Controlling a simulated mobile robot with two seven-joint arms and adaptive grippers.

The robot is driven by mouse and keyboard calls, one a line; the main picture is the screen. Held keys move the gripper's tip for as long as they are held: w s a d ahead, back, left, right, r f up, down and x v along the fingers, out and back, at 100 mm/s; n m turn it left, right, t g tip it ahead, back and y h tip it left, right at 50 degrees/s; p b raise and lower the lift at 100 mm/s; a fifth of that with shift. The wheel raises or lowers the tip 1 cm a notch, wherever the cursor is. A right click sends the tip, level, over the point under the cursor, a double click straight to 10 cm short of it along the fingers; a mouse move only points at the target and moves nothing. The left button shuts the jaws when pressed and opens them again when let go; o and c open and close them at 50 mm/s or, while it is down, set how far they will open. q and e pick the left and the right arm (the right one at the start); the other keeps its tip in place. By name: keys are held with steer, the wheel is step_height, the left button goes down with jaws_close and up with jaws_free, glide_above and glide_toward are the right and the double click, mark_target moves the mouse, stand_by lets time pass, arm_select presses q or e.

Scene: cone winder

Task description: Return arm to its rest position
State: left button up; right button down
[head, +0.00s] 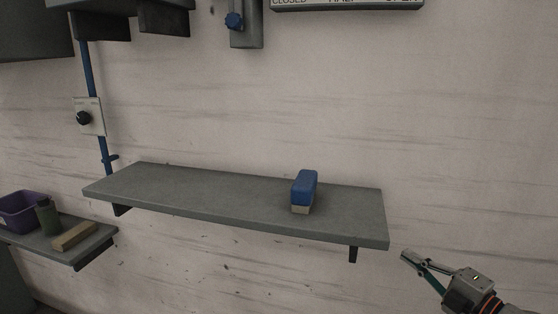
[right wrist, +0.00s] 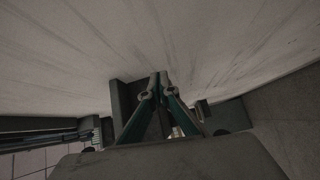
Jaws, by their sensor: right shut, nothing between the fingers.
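My right gripper (head: 405,256) is at the lower right in the head view, just right of and below the right end of the grey wall shelf (head: 240,196). Its fingers are together and hold nothing. In the right wrist view the two green finger links of the gripper (right wrist: 160,76) meet at the tips, close to the pale wall. A blue and beige block (head: 305,187) stands on the shelf, right of its middle, apart from the gripper. My left gripper is not in view.
A lower shelf (head: 92,243) at the left holds a purple bin (head: 20,213), a green bottle (head: 47,216) and a tan block (head: 74,236). A blue pipe (head: 88,70) with a dial box (head: 89,117) runs down the wall (head: 450,120). Most of the grey shelf is bare.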

steer(key=s+d+f+m+g+h, duration=0.2)
steer(key=s+d+f+m, duration=0.1)
steer(key=s+f, duration=0.7)
steer(key=s+d+f+m+g+h, duration=0.2)
steer(key=s+d+f+m+g, duration=0.1)
steer(key=s+f, duration=0.75)
steer(key=s+d+f+m+g+h, duration=0.25)
steer(key=s+f, duration=0.55)
steer(key=f, duration=0.4)
steer(key=a+f+m+t, duration=0.1)
steer(key=a+m, duration=0.9)
steer(key=a, duration=1.1)
steer(key=shift+s+t, duration=0.15)
steer(key=shift+t, duration=0.5)
